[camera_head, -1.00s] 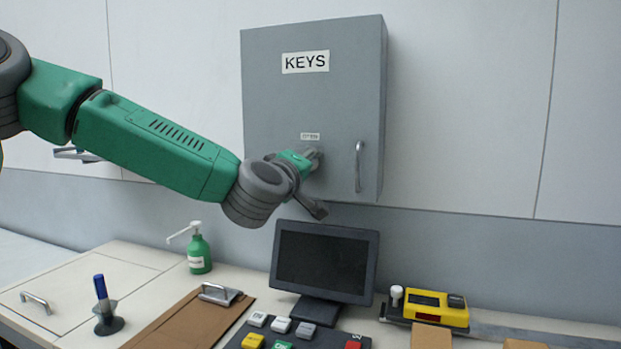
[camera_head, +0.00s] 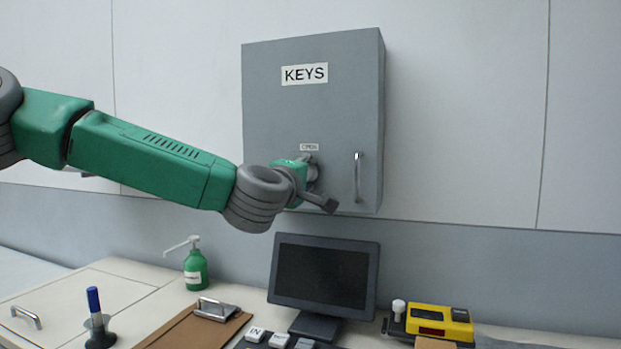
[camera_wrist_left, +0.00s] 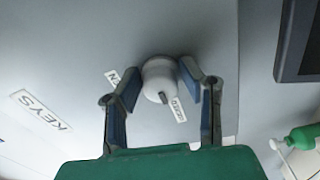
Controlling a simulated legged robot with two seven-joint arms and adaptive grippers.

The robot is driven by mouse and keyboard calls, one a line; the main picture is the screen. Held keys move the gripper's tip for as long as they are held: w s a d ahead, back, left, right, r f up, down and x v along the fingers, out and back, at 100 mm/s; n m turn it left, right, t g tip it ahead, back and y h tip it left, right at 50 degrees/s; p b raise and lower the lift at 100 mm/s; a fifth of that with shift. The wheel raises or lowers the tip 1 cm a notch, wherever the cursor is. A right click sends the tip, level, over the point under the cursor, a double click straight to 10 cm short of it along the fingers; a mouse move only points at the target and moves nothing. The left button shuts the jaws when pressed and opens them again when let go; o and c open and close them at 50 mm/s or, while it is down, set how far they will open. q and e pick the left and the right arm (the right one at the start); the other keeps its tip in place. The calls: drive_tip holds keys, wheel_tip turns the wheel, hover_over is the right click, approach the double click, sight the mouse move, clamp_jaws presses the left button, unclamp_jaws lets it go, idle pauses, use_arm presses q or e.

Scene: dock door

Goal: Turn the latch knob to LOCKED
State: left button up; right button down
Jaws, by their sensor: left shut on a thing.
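The latch knob (camera_wrist_left: 158,72) is pale and round on the front of the grey KEYS cabinet (camera_head: 275,110). In the left wrist view it sits between the two fingers of my left gripper (camera_wrist_left: 160,84), which is shut on it. A small dark pointer on the knob faces a small label (camera_wrist_left: 177,109) whose text is too small to read surely. The OPEN label (camera_wrist_left: 112,76) is on the knob's other side; it also shows in the head view (camera_head: 309,147). In the head view my left gripper (camera_head: 311,170) mostly hides the knob. My right gripper is not in view.
A vertical door handle (camera_head: 357,172) is right of the knob. Below stand a monitor (camera_head: 325,272), a green pump bottle (camera_head: 195,270), a clipboard (camera_head: 190,330), a pen holder (camera_head: 100,332) and a yellow device (camera_head: 440,322). The wall right of the cabinet is clear.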

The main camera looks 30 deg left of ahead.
use_arm(q)
drive_tip(key=shift+a, duration=0.1)
drive_tip(key=o, duration=1)
drive_tip(key=shift+s+a, duration=0.2)
drive_tip(key=shift+a, duration=0.1)
drive_tip(key=v, duration=1.2)
drive_tip(key=shift+a, duration=0.1)
